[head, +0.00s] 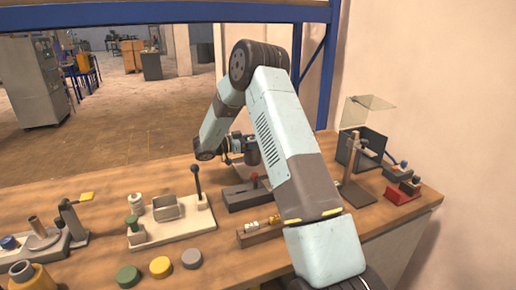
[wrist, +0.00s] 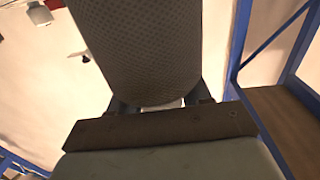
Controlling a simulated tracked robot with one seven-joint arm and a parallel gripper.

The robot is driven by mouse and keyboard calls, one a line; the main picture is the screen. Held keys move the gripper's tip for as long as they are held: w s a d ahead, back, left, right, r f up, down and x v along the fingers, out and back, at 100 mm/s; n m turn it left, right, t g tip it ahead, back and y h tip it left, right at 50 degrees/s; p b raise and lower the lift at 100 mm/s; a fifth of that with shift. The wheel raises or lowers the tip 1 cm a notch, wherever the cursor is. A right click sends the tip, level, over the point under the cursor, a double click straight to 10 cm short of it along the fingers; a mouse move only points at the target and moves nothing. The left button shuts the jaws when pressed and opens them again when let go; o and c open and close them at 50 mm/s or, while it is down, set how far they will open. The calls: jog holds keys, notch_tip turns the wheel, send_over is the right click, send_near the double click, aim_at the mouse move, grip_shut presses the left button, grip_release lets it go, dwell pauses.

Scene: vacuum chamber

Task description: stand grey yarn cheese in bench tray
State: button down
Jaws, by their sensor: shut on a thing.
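The grey yarn cheese (wrist: 145,45) fills the upper middle of the wrist view, a large rounded body with a fine woven pattern. My gripper (wrist: 158,101) is shut on it, with a dark finger at each side of its near end. In the head view my gripper (head: 238,148) is over the back of the bench, left of my upper arm. The yarn cheese cannot be told clearly there. A pale low thing (head: 236,160) shows partly below my gripper, behind the arm; I cannot tell whether it is the bench tray.
A pale lever fixture (head: 172,222) stands left. A wooden stand (head: 355,170) and red device (head: 401,194) stand right. A blue frame (head: 327,75) rises behind.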

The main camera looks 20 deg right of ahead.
jog(key=shift+f, duration=1.4)
jog(key=c, duration=0.5)
grip_release()
jog(key=shift+f, duration=0.1)
